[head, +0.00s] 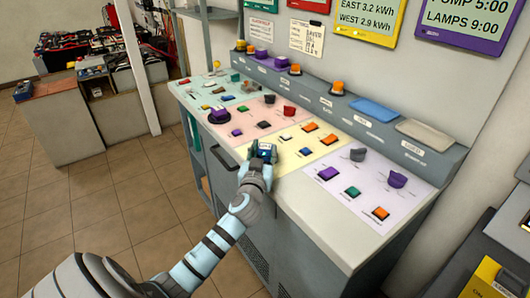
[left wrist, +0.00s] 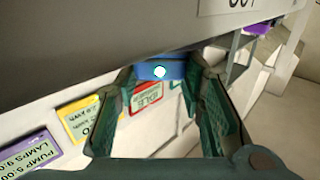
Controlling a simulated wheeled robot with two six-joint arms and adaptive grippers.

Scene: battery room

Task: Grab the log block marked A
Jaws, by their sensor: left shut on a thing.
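My left gripper (head: 263,150) is over the front edge of the sloped control desk, by the yellow zone. In the left wrist view my left gripper (left wrist: 163,80) is shut on a small blue block (left wrist: 147,72) with a white round spot, held between the fingertips. I cannot read any letter on it, so I cannot tell whether it is the log block marked A. In the head view the gripper mostly hides it. My right gripper is not in view.
The control desk (head: 310,200) has coloured zones with several knobs and buttons. A blue pad (head: 375,111) and a grey pad (head: 425,132) lie on its back ledge. Signs hang on the wall above. A bench (head: 55,125) stands at the left; the tiled floor before it is clear.

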